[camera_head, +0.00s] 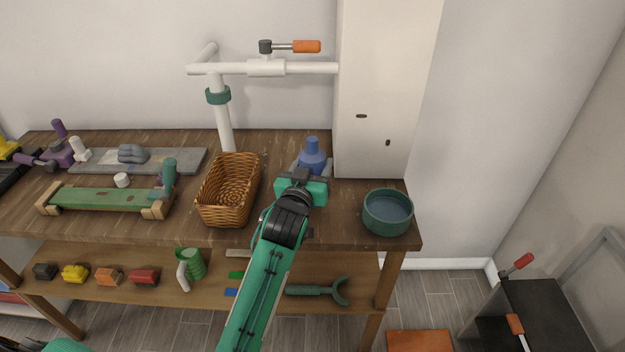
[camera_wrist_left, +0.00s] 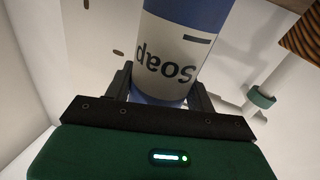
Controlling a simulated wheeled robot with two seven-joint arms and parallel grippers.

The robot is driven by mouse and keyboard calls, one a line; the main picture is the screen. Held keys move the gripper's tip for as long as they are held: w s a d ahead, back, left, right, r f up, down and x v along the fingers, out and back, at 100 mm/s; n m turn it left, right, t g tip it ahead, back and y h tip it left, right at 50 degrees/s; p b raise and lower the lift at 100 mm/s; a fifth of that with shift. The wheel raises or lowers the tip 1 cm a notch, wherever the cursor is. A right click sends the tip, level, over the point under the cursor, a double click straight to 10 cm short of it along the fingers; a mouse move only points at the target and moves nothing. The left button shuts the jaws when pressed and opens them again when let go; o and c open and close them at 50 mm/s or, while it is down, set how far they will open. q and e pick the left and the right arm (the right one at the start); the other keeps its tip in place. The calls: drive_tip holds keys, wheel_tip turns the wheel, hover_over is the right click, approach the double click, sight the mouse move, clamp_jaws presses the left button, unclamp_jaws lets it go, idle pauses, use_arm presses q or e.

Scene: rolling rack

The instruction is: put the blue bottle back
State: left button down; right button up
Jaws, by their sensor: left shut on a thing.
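The blue bottle (camera_head: 312,156) is at the back right of the wooden bench, in front of the white cabinet's left edge. It looks upright, and my gripper hides its lower part. My left gripper (camera_head: 308,172) is shut on it. In the left wrist view the bottle (camera_wrist_left: 178,50) stands between the two fingers (camera_wrist_left: 160,88), with a white label reading "Soap", upside down in that picture. I cannot tell whether its base touches the bench. My right gripper is not in view.
A wicker basket (camera_head: 251,190) stands left of the gripper, and a round teal bowl (camera_head: 387,224) stands to the right. The tall white cabinet (camera_head: 385,80) is behind. A white pipe (camera_head: 223,125) rises behind the basket. Small parts lie on the lower shelf (camera_head: 215,285).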

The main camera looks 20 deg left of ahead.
use_arm(q)
drive_tip(key=shift+f, duration=2.15)
drive_tip(key=c, duration=0.5)
unclamp_jaws()
drive_tip(key=shift+f, duration=0.15)
